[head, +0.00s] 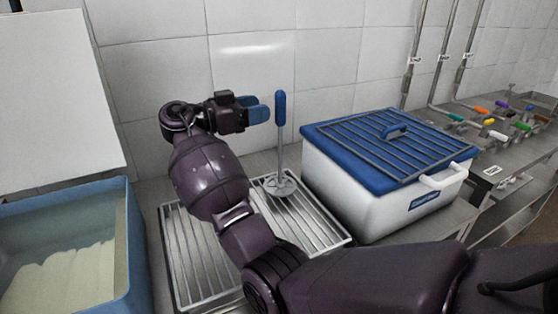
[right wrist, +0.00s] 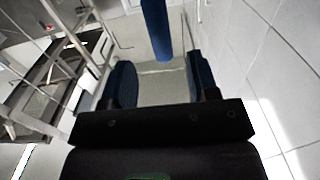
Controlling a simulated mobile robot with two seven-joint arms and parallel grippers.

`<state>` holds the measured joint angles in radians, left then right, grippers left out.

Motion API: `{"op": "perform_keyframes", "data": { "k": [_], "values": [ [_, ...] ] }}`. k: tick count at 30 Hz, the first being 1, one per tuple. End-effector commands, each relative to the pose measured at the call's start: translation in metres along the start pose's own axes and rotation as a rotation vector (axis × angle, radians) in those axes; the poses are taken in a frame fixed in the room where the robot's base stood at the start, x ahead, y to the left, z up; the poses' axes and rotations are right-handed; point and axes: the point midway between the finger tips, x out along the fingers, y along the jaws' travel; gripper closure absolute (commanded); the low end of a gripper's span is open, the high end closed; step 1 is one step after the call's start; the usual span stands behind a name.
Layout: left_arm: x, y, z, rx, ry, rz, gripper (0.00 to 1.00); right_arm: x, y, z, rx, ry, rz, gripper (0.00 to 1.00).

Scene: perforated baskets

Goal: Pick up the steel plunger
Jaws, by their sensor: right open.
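The steel plunger (head: 280,160) stands upright on a slatted metal rack, with a blue handle on top and a round perforated disc at its foot. My right gripper (head: 262,110) is just left of the blue handle in the head view, at handle height, with its blue fingers pointing toward it. In the right wrist view the two fingers (right wrist: 160,85) are apart and the blue handle (right wrist: 156,30) shows ahead, in line with the gap between them. The gripper is empty. My left gripper is not in view.
The slatted rack (head: 185,262) lies on the counter. A white box (head: 385,195) with a blue slatted lid stands close to the right of the plunger. A blue-rimmed tub (head: 135,240) is at the left. A tiled wall (head: 320,60) rises close behind.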

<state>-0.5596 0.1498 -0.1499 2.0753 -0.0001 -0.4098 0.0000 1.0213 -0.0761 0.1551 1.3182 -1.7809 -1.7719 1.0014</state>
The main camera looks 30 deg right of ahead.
Motion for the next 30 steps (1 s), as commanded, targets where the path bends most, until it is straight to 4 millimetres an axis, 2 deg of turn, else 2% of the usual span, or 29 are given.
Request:
{"op": "perform_keyframes", "data": {
  "k": [3,11,21,29,30],
  "values": [
    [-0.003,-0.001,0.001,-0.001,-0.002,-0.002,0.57,0.019,0.000,-0.002,0.002,0.001,0.001,0.46],
    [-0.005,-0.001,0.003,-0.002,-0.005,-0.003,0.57,0.036,0.000,-0.001,0.000,0.000,0.000,0.46],
    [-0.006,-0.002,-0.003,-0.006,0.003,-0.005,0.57,0.078,-0.001,-0.001,0.000,0.001,0.000,0.46],
    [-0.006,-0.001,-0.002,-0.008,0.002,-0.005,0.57,0.083,-0.001,0.001,-0.002,-0.001,-0.002,0.46],
    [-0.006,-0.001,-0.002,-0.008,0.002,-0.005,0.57,0.083,-0.001,0.001,-0.002,-0.001,-0.002,0.49]
  ]
}}
